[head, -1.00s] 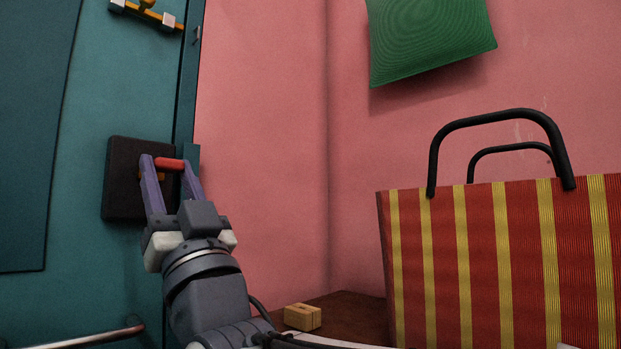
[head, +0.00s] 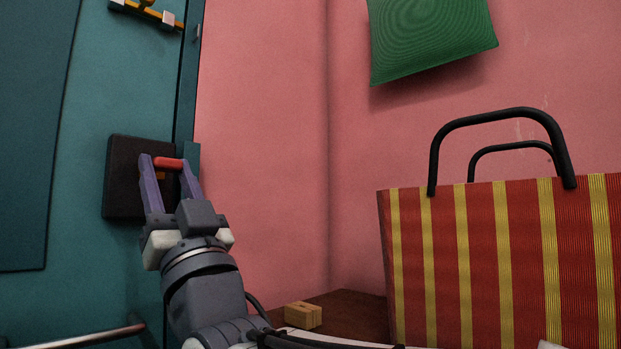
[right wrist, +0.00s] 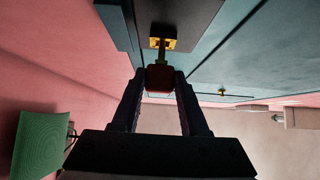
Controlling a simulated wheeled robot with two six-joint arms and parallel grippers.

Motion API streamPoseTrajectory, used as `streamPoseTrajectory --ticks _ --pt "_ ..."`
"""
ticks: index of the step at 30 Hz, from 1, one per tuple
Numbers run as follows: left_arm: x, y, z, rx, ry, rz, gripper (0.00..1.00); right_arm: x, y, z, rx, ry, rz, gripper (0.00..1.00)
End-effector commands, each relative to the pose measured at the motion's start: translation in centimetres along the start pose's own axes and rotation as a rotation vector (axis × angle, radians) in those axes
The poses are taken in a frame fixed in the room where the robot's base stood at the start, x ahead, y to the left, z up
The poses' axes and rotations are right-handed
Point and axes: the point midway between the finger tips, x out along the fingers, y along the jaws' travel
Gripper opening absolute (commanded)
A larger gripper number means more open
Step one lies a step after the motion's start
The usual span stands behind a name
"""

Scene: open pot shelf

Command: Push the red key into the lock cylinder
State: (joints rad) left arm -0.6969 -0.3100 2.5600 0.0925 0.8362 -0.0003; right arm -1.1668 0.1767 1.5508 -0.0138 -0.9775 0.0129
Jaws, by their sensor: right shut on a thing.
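The red key (head: 169,164) is held between the purple fingers of my right gripper (head: 170,166), in front of the dark lock plate (head: 124,178) on the teal door. In the right wrist view the red key head (right wrist: 159,78) sits between the fingertips. Its shaft points at the yellow lock cylinder (right wrist: 163,43) on the dark plate. The key appears to reach the cylinder, but I cannot tell how deep it is. In the head view the fingers and key hide most of the cylinder. My left gripper is not in view.
A metal bar handle (head: 95,337) is low on the door, and a brass latch (head: 147,11) is at its top. A striped bag (head: 480,265) with black handles stands at right. A small wooden block (head: 303,315) lies on the brown surface. A green cushion (head: 432,38) is on the pink wall.

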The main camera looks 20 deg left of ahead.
Motion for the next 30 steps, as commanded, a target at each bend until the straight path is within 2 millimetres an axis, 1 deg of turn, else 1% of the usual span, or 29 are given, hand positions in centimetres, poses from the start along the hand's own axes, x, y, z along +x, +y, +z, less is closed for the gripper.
streamPoseTrajectory --ticks 30 --pt "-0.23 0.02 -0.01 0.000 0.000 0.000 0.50 0.69 0.00 0.71 0.000 0.000 0.000 0.00"
